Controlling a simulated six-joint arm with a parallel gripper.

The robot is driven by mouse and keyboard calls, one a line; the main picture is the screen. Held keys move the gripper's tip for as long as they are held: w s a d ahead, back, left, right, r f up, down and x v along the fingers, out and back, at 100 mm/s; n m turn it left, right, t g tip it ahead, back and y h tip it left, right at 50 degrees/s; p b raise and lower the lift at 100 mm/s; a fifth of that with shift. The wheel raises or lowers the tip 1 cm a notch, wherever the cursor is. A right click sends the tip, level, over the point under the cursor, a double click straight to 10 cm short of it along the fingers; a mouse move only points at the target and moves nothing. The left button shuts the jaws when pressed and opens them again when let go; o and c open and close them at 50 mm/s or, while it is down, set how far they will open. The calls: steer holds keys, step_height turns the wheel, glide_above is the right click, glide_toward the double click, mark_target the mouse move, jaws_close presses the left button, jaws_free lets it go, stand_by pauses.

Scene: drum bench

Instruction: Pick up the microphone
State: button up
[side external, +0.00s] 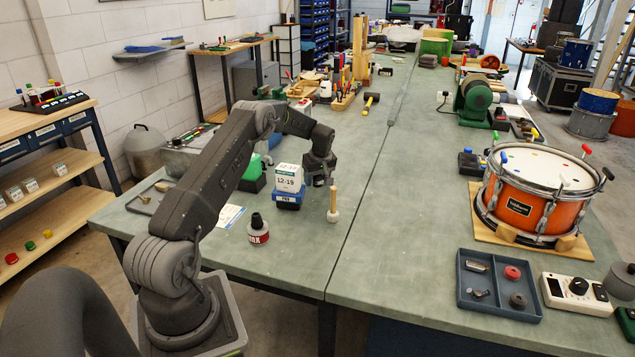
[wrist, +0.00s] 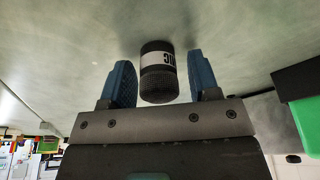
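In the wrist view, a dark cylinder (wrist: 158,82) with a mesh-like end and a white lettered band looks like the microphone. It lies in line with the gap between the two blue fingers of my gripper (wrist: 160,82). The fingers are apart, with a visible gap on the right of the cylinder; the left finger is very close to it. In the side view, my gripper (side external: 319,181) hangs low over the bench (side external: 290,260), near a wooden-handled mallet (side external: 333,205). I cannot clearly make out the microphone there.
An orange drum (side external: 520,205) and a compartment tray (side external: 500,315) stand right.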

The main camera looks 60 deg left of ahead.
steer(key=c, duration=0.8)
steer(key=shift+c, duration=0.2)
steer(key=shift+r, duration=0.15)
